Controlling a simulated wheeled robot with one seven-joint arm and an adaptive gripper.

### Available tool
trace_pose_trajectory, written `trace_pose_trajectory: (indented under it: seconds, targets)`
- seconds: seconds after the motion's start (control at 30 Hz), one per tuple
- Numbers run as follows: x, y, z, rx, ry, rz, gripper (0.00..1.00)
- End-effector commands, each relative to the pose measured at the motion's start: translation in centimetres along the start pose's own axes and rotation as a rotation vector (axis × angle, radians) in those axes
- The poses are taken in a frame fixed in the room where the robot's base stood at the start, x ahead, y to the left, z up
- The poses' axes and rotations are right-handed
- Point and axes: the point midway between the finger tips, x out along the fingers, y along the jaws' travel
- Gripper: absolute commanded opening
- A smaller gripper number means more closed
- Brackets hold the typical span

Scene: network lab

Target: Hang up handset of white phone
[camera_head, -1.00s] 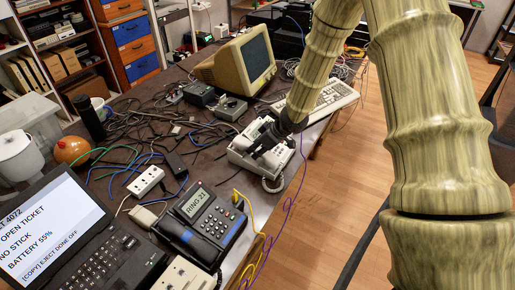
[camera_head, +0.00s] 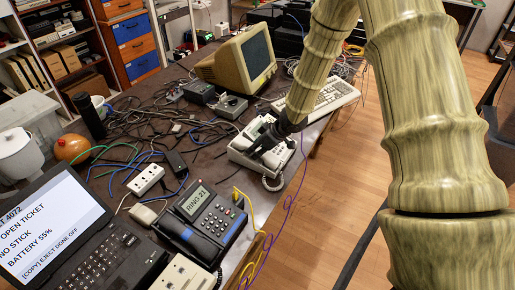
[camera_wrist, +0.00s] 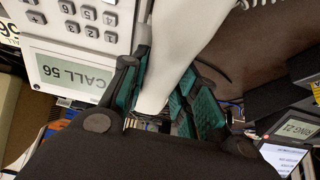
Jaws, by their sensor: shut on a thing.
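The white phone (camera_head: 240,157) sits near the table's right edge in the head view. In the wrist view its keypad and grey display (camera_wrist: 70,70), reading CALL 56, fill the upper left. The white handset (camera_wrist: 182,45) runs alongside the keypad in the wrist view. My gripper (camera_wrist: 168,82) is shut on the handset, with a teal-padded finger on each side of it. In the head view my dark gripper (camera_head: 264,144) is over the phone and hides much of the handset. I cannot tell whether the handset rests in its cradle. A white coiled cord (camera_head: 272,184) hangs at the phone's front edge.
A black desk phone (camera_head: 205,218) showing RING 21 stands nearer, left of a yellow cable. A laptop (camera_head: 60,235) is at the lower left. A beige monitor (camera_head: 228,66) and keyboard (camera_head: 330,97) lie beyond the white phone. Loose cables cover the table's middle.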

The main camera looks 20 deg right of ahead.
Motion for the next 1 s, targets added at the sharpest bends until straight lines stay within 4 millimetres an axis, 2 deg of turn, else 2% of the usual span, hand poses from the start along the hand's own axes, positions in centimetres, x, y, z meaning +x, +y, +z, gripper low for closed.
trace_pose_trajectory:
  seconds: [0.3, 0.33, 0.43, 0.47, 0.83, 1.0]
  targets:
    - [0.3, 0.0, 0.1, 0.000, 0.001, 0.000, 0.00]
    - [0.3, 0.0, 0.1, 0.000, 0.001, 0.000, 0.33]
    - [0.3, 0.0, 0.1, 0.000, 0.001, 0.000, 0.52]
    - [0.3, 0.0, 0.1, 0.000, 0.001, 0.000, 0.55]
    - [0.2, 0.0, 0.1, 0.001, 0.000, 0.001, 0.55]
    - [-0.8, 0.1, 0.0, 0.001, 0.002, 0.001, 0.55]
